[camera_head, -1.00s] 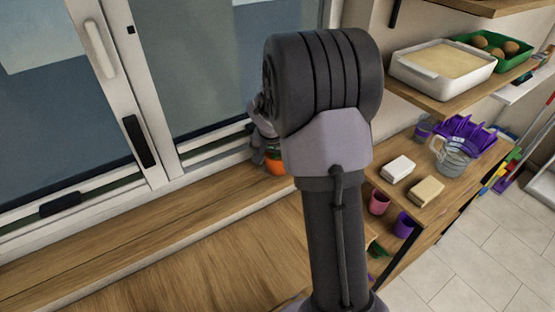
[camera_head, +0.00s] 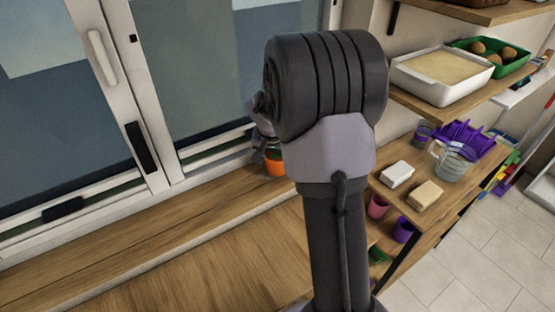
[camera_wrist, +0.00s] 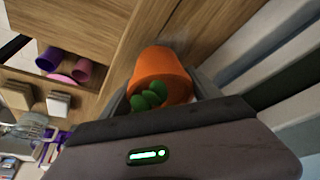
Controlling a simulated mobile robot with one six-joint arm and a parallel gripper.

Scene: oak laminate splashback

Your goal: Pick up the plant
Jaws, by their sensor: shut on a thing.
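The plant is a small green plant (camera_wrist: 150,97) in an orange pot (camera_wrist: 162,70). In the wrist view it sits right at my gripper (camera_wrist: 163,93), which is shut on the pot; the dark gripper body hides the near side. In the head view, the orange pot (camera_head: 275,168) shows beside my arm at the window sill, with a bit of green at its top. My arm hides most of the gripper there. I cannot tell whether the pot's base touches the sill.
The window frame (camera_head: 140,110) stands close behind the pot. The wooden sill (camera_head: 120,240) is clear to the left. At right, a shelf unit holds a white block (camera_head: 397,173), a tan block (camera_head: 426,194), a clear jug (camera_head: 452,160), pink and purple cups, and a white tray (camera_head: 442,75) above.

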